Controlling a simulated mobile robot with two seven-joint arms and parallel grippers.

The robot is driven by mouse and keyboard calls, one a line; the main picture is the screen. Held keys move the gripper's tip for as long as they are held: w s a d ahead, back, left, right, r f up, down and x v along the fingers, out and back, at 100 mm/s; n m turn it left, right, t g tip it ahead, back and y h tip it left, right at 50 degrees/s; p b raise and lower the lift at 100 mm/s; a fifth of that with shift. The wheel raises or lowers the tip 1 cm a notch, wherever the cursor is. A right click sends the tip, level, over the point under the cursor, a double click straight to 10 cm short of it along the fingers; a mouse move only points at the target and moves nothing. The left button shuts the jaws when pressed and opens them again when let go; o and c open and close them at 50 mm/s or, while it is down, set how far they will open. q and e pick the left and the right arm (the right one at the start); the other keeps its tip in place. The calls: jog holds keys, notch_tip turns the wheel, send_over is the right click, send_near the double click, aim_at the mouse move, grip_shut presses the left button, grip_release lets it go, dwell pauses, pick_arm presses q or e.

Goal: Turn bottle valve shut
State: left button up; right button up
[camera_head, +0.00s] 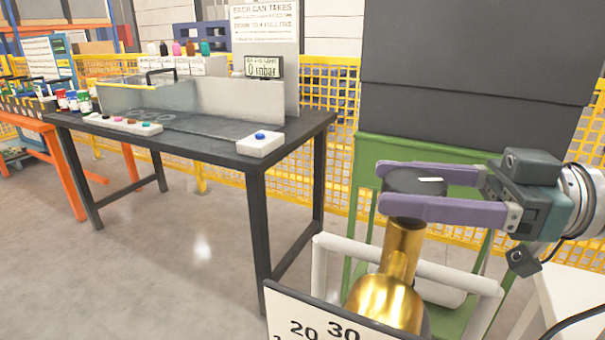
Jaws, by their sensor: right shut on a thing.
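The bottle valve is a dark round knob (415,181) with a white mark on its top. It sits on the neck of a golden bottle (389,290) at the lower right. My right gripper (408,188) comes in from the right, level, with its purple fingers on either side of the knob, shut on it. The near finger hides the knob's front side. My left gripper is not in view.
A white frame rail (462,278) runs around the bottle, with a dial plate (330,320) in front. A dark table (200,130) with a 0 mbar display (263,68) stands at the left. A green-framed dark panel (460,80) stands behind.

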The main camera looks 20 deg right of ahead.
jog(key=shift+r+p, duration=0.15)
jog(key=shift+p, duration=0.4)
jog(key=m+t+h+p, duration=0.3)
jog(key=h+p, duration=0.1)
jog(key=p, duration=0.1)
jog(key=m+t+h+p, duration=0.3)
jog(key=m+h+p, duration=0.1)
jog(key=h+p, duration=0.1)
jog(key=shift+r+t+p, duration=0.15)
jog(key=shift+t+p, duration=0.15)
jog(key=shift+p, duration=0.15)
jog(key=shift+d+m+t+h+p, duration=0.1)
jog(key=shift+m+t+h+p, duration=0.2)
jog(key=shift+m+h+p, duration=0.55)
jog(key=m+h, duration=0.1)
jog(key=h, duration=0.1)
jog(key=m+h, duration=0.1)
jog(key=h, duration=0.1)
jog(key=shift+w+f+m+h, duration=0.1)
jog(key=shift+f+m+h, duration=0.1)
jog(key=shift+m+h, duration=0.05)
jog(key=shift+d+m+h, duration=0.1)
jog(key=shift+m+h, duration=0.8)
jog(key=shift+h, duration=0.5)
jog(key=shift+m+h+p, duration=0.3)
jog(key=shift+h, duration=0.1)
jog(key=o, duration=1.4)
jog(key=shift+f, duration=0.1)
jog(key=shift+c, duration=0.2)
